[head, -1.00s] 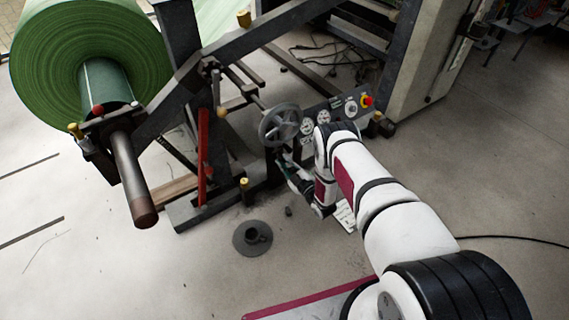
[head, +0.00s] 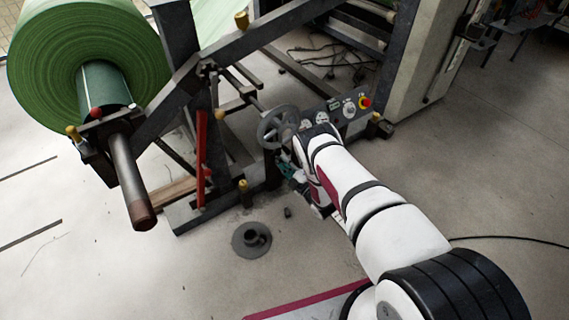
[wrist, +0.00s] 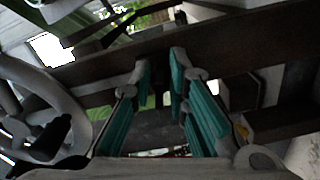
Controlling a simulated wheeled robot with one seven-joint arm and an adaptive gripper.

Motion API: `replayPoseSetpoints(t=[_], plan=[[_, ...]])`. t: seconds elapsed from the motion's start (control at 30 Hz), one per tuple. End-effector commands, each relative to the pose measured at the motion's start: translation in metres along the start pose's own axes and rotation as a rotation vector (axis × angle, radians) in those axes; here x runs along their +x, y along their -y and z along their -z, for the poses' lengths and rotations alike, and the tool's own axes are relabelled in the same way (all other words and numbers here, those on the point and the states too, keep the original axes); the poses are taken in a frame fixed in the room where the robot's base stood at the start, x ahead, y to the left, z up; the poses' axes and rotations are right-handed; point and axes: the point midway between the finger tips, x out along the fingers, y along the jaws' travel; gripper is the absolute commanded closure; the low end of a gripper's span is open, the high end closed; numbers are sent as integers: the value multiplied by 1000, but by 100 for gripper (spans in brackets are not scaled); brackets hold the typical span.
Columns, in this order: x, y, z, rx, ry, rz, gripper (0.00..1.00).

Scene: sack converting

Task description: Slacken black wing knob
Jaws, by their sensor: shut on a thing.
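My gripper (wrist: 161,70) shows in the wrist view with teal-padded fingers, its tips closed in on a small dark thing in front of a dark steel beam. I take this for the black wing knob; its wings are hard to make out against the beam. In the head view my gripper (head: 287,169) is low beside the stand, just below the grey handwheel (head: 277,127), and my arm hides most of it. The knob cannot be made out in the head view.
The handwheel (wrist: 45,118) is close at the left in the wrist view. A control panel (head: 335,112) with gauges and a red button is behind my arm. A green roll (head: 50,60) hangs at the left. A grey round base (head: 252,240) stands on open floor.

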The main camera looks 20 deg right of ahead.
Motion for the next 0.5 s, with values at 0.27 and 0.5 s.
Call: replayPoseSetpoints(t=[0.27,0.5], plan=[[-2,0,-2,-2,5,0,100],[-1,0,-2,-1,3,0,72]])
